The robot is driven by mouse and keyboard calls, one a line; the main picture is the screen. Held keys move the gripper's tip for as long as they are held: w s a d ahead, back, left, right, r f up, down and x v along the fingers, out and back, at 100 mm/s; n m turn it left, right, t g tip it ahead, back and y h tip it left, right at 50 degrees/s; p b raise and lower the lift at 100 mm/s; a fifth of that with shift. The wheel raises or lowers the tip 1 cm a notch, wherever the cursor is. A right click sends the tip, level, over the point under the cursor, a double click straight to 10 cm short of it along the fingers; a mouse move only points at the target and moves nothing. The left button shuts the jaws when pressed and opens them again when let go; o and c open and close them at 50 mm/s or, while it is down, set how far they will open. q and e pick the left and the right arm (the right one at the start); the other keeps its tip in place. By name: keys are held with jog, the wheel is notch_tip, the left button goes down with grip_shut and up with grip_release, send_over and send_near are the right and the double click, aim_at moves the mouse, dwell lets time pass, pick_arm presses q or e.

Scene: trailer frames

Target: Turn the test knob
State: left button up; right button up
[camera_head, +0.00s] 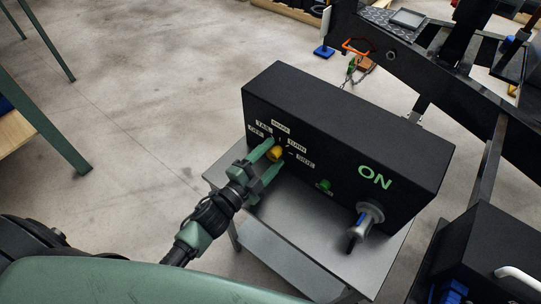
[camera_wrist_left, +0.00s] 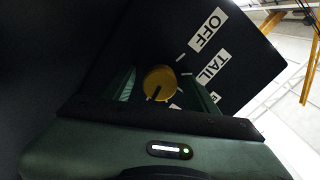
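The yellow test knob (camera_head: 275,154) is on the front of a black box (camera_head: 330,125), ringed by white labels that include OFF, TAIL, TURN and SIDE. My left gripper (camera_head: 270,160) reaches in from the lower left with its green fingers on either side of the knob. In the left wrist view the knob (camera_wrist_left: 160,82) shows between the fingers (camera_wrist_left: 163,90), with dark gaps that look like space on both sides. A dark mark shows on the knob's lower part; which label it points to is unclear. My right gripper is not in view.
The box stands on a grey metal table (camera_head: 300,215). A green lit ON sign (camera_head: 375,177), a small green button (camera_head: 325,185) and a grey plug (camera_head: 368,216) are on its front. A black trailer frame (camera_head: 440,75) lies behind and right.

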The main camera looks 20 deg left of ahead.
pick_arm(q)
jog(key=b+v, duration=0.1)
jog(key=v, duration=0.7)
dwell(0.6)
